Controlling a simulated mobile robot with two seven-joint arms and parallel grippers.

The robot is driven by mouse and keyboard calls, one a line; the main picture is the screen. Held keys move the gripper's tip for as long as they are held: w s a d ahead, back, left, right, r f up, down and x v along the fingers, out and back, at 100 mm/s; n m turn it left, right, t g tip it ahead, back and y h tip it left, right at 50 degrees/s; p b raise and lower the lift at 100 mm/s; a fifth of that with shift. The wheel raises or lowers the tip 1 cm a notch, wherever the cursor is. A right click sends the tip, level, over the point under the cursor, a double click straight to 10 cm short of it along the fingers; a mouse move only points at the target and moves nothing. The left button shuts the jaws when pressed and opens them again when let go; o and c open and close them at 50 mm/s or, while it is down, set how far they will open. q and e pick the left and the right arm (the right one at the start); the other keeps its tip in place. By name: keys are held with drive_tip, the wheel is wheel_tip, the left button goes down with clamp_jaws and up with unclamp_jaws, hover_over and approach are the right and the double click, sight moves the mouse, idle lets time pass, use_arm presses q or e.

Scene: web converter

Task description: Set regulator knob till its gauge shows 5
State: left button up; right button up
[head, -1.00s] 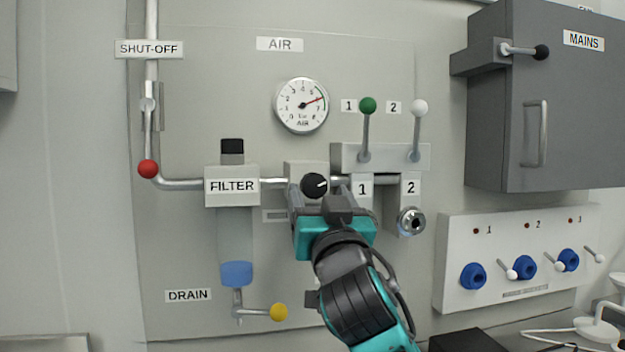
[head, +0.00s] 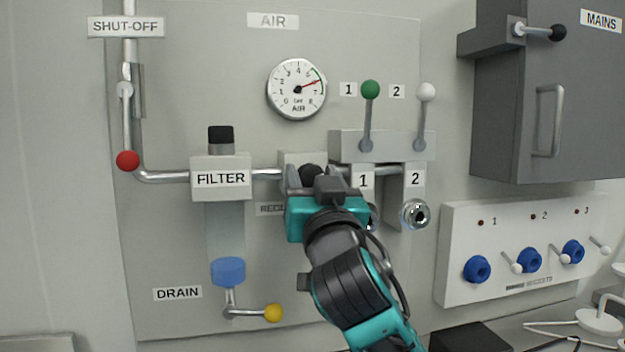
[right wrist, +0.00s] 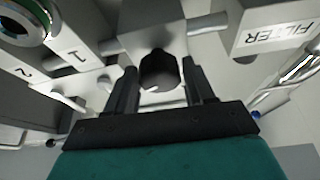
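The regulator knob (head: 312,173) is black and round, on a pale block in the air line right of the filter. It is partly hidden behind my right gripper (head: 312,178). In the right wrist view the knob (right wrist: 158,70), with a white mark, sits between the two fingers of the gripper (right wrist: 160,88). Gaps show on both sides of the knob, so the gripper is open around it. The round AIR gauge (head: 297,89) is above; its red needle points right and slightly up, near 6, between 5 and 7. My left gripper is not in view.
The filter (head: 221,178) is left of the knob. Valve 1's green-tipped lever (head: 369,115) and valve 2's white-tipped lever (head: 424,115) are to the right, above metal outlets (head: 415,214). A red-tipped shut-off lever (head: 127,135) and a yellow-tipped drain lever (head: 255,311) are at left.

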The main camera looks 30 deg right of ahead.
drive_tip(key=c, duration=0.7)
drive_tip(key=n+y, duration=0.1)
drive_tip(key=n, duration=0.2)
drive_tip(key=n+y, duration=0.2)
drive_tip(key=n, duration=0.1)
drive_tip(key=shift+n+y, duration=1)
drive_tip(key=shift+n, duration=0.7)
drive_tip(key=o, duration=1)
drive_tip(key=shift+o, duration=0.2)
